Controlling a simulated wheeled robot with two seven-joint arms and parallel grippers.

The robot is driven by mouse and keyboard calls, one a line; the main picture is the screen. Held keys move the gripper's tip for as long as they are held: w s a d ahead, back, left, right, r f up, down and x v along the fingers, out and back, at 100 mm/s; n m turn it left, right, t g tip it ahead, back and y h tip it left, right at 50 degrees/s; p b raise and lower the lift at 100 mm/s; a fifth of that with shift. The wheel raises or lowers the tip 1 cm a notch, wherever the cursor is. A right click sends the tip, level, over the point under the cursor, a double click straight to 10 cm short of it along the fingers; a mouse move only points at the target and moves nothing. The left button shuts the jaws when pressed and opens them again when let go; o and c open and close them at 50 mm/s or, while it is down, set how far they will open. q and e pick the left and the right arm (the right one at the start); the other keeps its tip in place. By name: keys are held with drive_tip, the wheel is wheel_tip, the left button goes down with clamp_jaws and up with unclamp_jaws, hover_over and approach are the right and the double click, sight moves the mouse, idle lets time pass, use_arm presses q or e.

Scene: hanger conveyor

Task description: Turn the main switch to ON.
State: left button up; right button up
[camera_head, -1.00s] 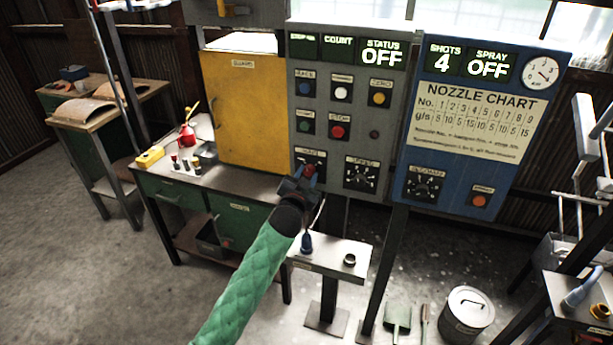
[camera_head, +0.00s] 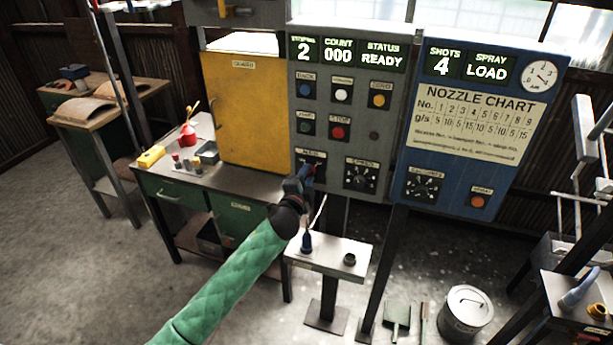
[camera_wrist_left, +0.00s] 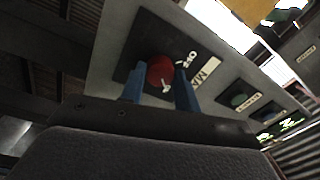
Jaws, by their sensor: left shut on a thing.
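The main switch is at the lower left of the grey control panel (camera_head: 352,110). In the left wrist view its red knob (camera_wrist_left: 160,72) sits on a black plate beside a label reading MAIN. My left gripper (camera_head: 305,172) is at the switch, its blue fingers (camera_wrist_left: 160,90) on either side of the red knob and shut on it. In the head view the gripper hides most of the knob. The panel's displays are lit and read 2, COUNT 000 and STATUS READY. My right gripper is not in view.
A blue panel (camera_head: 480,130) with a nozzle chart stands to the right; its displays read SHOTS 4 and SPRAY LOAD. A yellow cabinet door (camera_head: 243,110) is at the left above a bench (camera_head: 240,183). A small pedestal table (camera_head: 325,256) stands below my left gripper.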

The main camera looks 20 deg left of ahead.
use_arm(q)
drive_tip(key=shift+r+m, duration=0.1)
drive_tip(key=shift+m, duration=0.6)
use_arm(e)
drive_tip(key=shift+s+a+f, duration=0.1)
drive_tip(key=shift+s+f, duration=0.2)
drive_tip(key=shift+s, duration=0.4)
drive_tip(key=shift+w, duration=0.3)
use_arm(q)
drive_tip(key=o, duration=1)
drive_tip(key=shift+c, duration=0.2)
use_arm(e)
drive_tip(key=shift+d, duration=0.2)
